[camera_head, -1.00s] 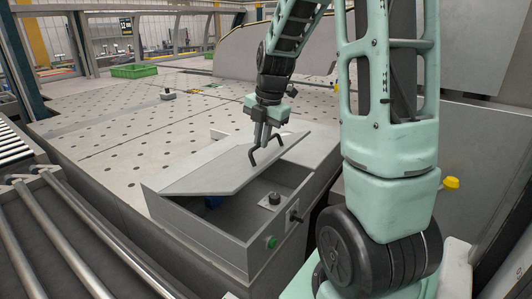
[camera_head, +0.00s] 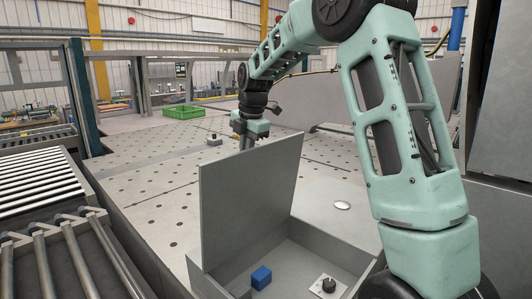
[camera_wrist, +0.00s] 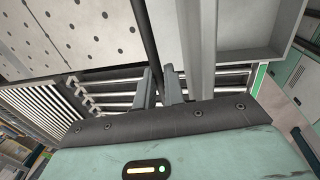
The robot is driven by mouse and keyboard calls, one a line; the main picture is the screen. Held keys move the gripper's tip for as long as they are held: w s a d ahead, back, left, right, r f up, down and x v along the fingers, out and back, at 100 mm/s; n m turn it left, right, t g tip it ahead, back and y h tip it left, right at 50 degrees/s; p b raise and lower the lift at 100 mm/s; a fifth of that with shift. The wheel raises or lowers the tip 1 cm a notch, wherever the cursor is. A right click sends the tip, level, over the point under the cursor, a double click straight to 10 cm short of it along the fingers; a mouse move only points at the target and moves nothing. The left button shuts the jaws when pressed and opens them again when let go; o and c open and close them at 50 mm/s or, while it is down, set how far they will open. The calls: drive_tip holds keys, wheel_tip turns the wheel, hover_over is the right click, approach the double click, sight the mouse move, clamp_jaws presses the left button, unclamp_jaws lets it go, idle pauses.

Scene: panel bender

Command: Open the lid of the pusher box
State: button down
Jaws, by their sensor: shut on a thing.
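The grey pusher box (camera_head: 345,240) stands at the lower middle of the head view. Its flat grey lid (camera_head: 245,195) is raised to nearly upright, and the inside of the box shows. My gripper (camera_head: 243,140) is at the lid's top edge, its fingertips partly hidden behind the lid. In the wrist view, my gripper's two fingers (camera_wrist: 159,85) are close around the dark bar of the lid handle (camera_wrist: 148,40). The lid also shows edge-on there (camera_wrist: 196,40).
Inside the box are a blue block (camera_head: 261,277) and a black knob (camera_head: 328,285). A perforated table (camera_head: 140,185) spreads behind, with a green crate (camera_head: 184,112) farther back. Roller conveyors (camera_head: 40,190) run along the left.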

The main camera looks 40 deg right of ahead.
drive_tip(key=w+a+f+g+p, duration=0.1)
drive_tip(key=w+f, duration=0.1)
drive_tip(key=w, duration=0.8)
drive_tip(key=shift+w+g, duration=0.25)
drive_tip(key=shift+g, duration=0.05)
drive_tip(key=shift+w+a, duration=0.1)
drive_tip(key=c, duration=1.8)
unclamp_jaws()
drive_tip(key=o, duration=0.3)
drive_tip(key=shift+w+f, duration=0.3)
drive_tip(key=shift+w, duration=0.15)
drive_tip(key=shift+s+r, duration=0.1)
drive_tip(key=shift+r, duration=0.05)
drive_tip(key=shift+r+p, duration=0.1)
drive_tip(key=shift+p, duration=0.2)
drive_tip(key=shift+r, duration=0.1)
